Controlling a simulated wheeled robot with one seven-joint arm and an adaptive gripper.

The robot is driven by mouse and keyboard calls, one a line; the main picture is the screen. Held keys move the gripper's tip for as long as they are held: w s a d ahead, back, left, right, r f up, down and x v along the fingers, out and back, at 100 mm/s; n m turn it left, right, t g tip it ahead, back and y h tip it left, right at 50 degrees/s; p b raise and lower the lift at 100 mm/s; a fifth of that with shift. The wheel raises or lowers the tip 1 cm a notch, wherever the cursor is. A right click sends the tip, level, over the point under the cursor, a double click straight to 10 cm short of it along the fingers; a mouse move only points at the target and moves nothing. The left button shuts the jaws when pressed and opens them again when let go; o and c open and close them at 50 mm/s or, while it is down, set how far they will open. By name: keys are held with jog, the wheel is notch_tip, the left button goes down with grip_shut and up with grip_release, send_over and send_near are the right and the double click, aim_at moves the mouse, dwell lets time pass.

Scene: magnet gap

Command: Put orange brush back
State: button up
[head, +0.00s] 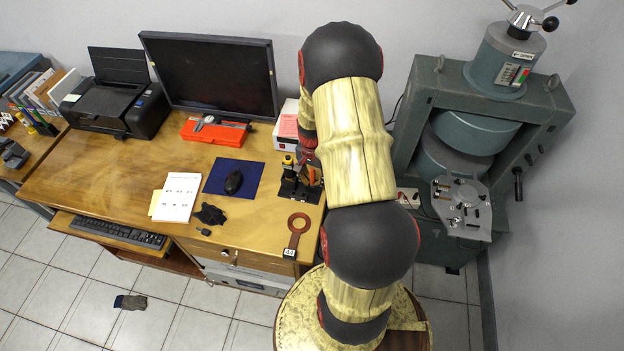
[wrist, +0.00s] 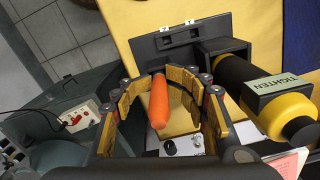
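The orange brush shows in the wrist view as a rounded orange handle (wrist: 159,102) between my gripper's fingers, its thick end towards the camera. In the head view a small patch of orange (head: 312,175) shows beside the arm. My gripper (wrist: 161,78) reaches around the handle, one finger on each side, tips near its far end. I cannot tell whether the pads touch it. The brush's bristle end is hidden. A black stand (head: 307,194) on the desk is below my gripper, partly hidden by the arm.
A yellow-and-black tool marked TIGHTEN (wrist: 275,100) stands close to the right finger. A large grey-green magnet machine (head: 425,80) stands right of the desk.

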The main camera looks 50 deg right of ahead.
jog(key=shift+s+a, duration=0.15)
jog(key=shift+s, duration=0.05)
dwell(0.3)
jog(key=r+p, duration=0.3)
jog(key=r, duration=1)
jog(key=shift+w+r+p, duration=0.2)
jog(key=shift+p, duration=0.1)
jog(key=shift+w+r, duration=0.1)
jog(key=shift+r, duration=0.1)
jog(key=w+a+r+n+t+h, duration=0.1)
jog(key=w+a+r+n+t, duration=0.15)
jog(key=a+r+n, duration=0.9)
jog(key=s+a+r+n+t, duration=0.1)
jog(key=s+a+r, duration=0.2)
jog(key=a+r, duration=0.2)
jog(key=s+a+r+n+t, duration=0.1)
jog(key=s+a+r, duration=0.3)
jog(key=a, duration=0.4)
jog(key=s+a+r+n+t+y, duration=0.1)
jog(key=s+a+r+n, duration=0.1)
jog(key=s+a+r, duration=0.2)
jog(key=a+r, duration=0.2)
jog(key=a, duration=0.1)
jog(key=shift+s+a, duration=0.2)
jog(key=shift+a, duration=0.05)
